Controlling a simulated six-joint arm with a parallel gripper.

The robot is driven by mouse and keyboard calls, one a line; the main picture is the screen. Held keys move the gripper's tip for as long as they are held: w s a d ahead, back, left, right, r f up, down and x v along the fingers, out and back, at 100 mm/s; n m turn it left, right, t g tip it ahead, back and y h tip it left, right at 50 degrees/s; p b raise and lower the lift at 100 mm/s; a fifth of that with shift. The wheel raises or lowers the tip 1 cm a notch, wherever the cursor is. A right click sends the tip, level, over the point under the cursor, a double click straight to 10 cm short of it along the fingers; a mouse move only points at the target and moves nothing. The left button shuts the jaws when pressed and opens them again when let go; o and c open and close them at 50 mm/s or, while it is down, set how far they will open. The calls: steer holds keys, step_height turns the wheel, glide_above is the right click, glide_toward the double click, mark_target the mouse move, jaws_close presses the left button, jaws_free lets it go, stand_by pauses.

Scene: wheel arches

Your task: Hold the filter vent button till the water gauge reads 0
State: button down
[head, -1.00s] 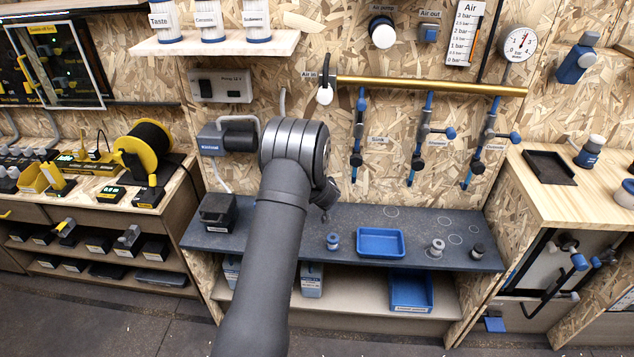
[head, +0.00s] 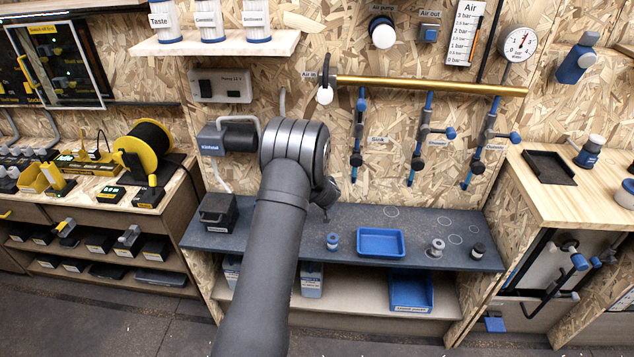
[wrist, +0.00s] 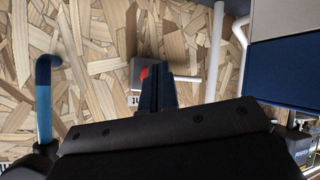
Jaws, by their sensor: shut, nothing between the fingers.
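The round white water gauge (head: 518,44) is on the wall at the upper right in the head view. Its needle seems to point up and to the right; the exact reading is too small to tell. In the wrist view a small grey box with a red part (wrist: 145,72) sits on the wall, partly behind my fingers. It may be the filter vent button, but its label is cut off. My gripper (wrist: 157,84) is shut and empty, with its fingertips over or beside the red part; I cannot tell whether they touch. In the head view my arm hides this spot.
A brass pipe (head: 430,86) with blue-handled valves (head: 421,140) runs along the wall to the right. A motor unit (head: 229,138) is left of my arm. The dark bench (head: 300,240) below holds a blue tray (head: 381,243) and small fittings.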

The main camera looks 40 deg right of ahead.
steer(key=shift+w+d, duration=0.2)
steer(key=shift+w, duration=0.05)
steer(key=shift+w+d, duration=0.35)
stand_by(1.9)
stand_by(2.5)
steer(key=shift+s+a, duration=0.65)
steer(key=shift+s, duration=0.1)
steer(key=shift+s+a, duration=1.7)
steer(key=shift+a, duration=0.05)
steer(key=s+a, duration=0.2)
steer(key=shift+s+a, duration=0.3)
steer(key=shift+a, duration=0.1)
